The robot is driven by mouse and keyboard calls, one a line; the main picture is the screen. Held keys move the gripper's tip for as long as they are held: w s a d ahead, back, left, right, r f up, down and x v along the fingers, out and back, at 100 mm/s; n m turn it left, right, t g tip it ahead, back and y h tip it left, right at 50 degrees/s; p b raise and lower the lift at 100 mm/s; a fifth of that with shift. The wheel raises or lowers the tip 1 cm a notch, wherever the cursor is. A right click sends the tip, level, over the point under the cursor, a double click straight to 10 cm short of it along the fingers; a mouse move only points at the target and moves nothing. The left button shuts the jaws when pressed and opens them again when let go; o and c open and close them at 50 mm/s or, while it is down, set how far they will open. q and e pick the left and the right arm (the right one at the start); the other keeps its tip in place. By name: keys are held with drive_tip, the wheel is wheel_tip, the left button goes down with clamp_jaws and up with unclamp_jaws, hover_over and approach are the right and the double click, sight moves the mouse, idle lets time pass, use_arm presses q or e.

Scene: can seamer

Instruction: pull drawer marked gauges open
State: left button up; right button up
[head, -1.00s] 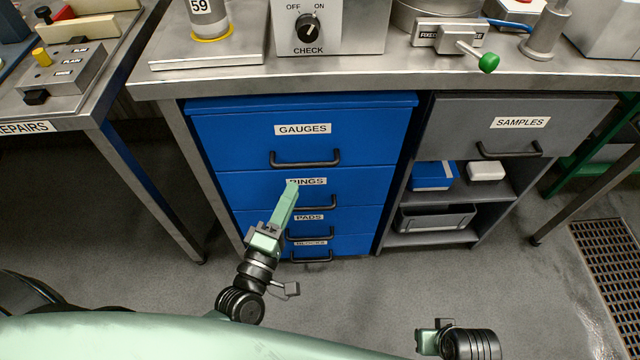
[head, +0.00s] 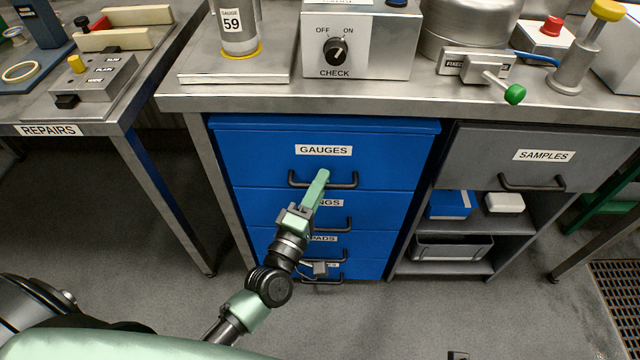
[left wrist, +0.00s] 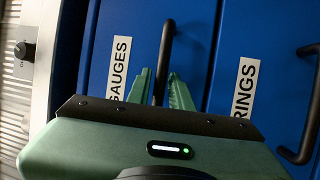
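The blue drawer marked GAUGES (head: 250,160) is the top one of the blue cabinet and looks closed, flush with those below. Its black bar handle (head: 345,186) also shows in the left wrist view (left wrist: 166,45). My left gripper (head: 321,177) is in front of the handle's middle. In the left wrist view its two green fingers (left wrist: 160,82) are apart, one on each side of the handle; I cannot tell whether they touch it.
Drawers marked RINGS (head: 385,205) and PADS (head: 370,243) lie below, with similar handles. A grey SAMPLES drawer (head: 475,160) is at the right. The steel worktop (head: 400,97) above carries a CHECK box (head: 380,40). Clear floor (head: 430,310) lies in front.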

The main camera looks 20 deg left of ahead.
use_arm(q)
clamp_jaws()
drive_tip(key=shift+f, duration=0.1)
idle(1.2)
